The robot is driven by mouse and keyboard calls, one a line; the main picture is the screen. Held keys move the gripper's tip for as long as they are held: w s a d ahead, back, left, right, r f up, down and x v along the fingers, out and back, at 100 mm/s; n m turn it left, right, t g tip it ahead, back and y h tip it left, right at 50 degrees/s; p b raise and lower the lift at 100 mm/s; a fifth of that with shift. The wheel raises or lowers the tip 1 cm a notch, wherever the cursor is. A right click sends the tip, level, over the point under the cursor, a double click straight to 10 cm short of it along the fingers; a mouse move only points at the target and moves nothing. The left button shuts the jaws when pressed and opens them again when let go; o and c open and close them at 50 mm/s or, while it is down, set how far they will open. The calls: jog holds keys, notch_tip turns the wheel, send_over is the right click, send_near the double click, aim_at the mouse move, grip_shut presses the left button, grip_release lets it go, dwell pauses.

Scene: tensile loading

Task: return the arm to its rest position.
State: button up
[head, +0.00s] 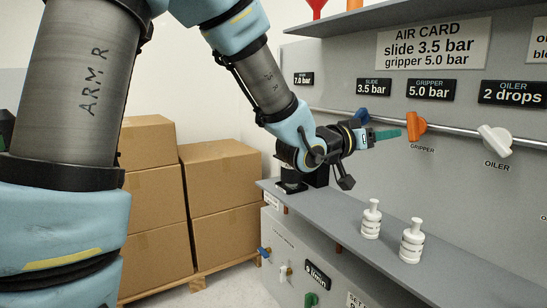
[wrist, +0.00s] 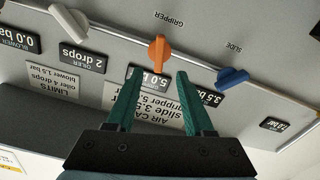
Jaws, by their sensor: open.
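My arm (head: 266,80) reaches from the upper left of the head view towards the panel. My gripper (head: 398,134) is at its end, with green fingers pointing right, close to the orange GRIPPER handle (head: 416,127). In the wrist view the two fingers of my gripper (wrist: 158,76) stand apart with nothing between them. The orange handle (wrist: 157,53) shows just beyond the gap between the tips, apart from both. The blue SLIDE handle (wrist: 232,77) is right of the fingers there; in the head view (head: 362,116) it is partly behind my gripper.
A grey shelf (head: 335,212) runs below the panel, with two white fittings (head: 371,219) (head: 411,241) standing on it. A white OILER handle (head: 495,140) is further right on the pipe. Cardboard boxes (head: 222,190) are stacked at the left behind my arm. An upper shelf (head: 375,17) overhangs the panel.

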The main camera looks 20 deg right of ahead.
jog(key=w+a+f+n+t+y, duration=0.15)
jog(key=w+a+f+y, duration=0.3)
jog(key=a, duration=0.55)
jog(key=w+a+f+n+y, duration=0.35)
jog(key=a+f, duration=0.25)
jog(key=a, duration=0.3)
jog(key=w+a+f+n+t+y, duration=0.1)
jog(key=w+a+f+n+y, duration=0.1)
jog(key=w+a+f+y, duration=0.6)
jog(key=s+a+f+n+g+y, duration=0.1)
jog(key=s+a+f+n+g, duration=0.15)
jog(key=s+a, duration=0.7)
jog(key=s+a+f+n+g, duration=0.1)
jog(key=s+a+n+g, duration=0.15)
jog(key=s+a, duration=0.65)
jog(key=w+a+r+p, duration=0.1)
jog(key=r+p, duration=0.6)
jog(key=w+a+r+m+p, duration=0.1)
jog(key=w+r+p, duration=0.1)
jog(key=r+p, duration=0.5)
jog(key=shift+w+a+r+p, duration=0.15)
jog(key=shift+a+r+p, duration=0.1)
jog(key=shift+p, duration=0.15)
jog(key=shift+g, duration=0.25)
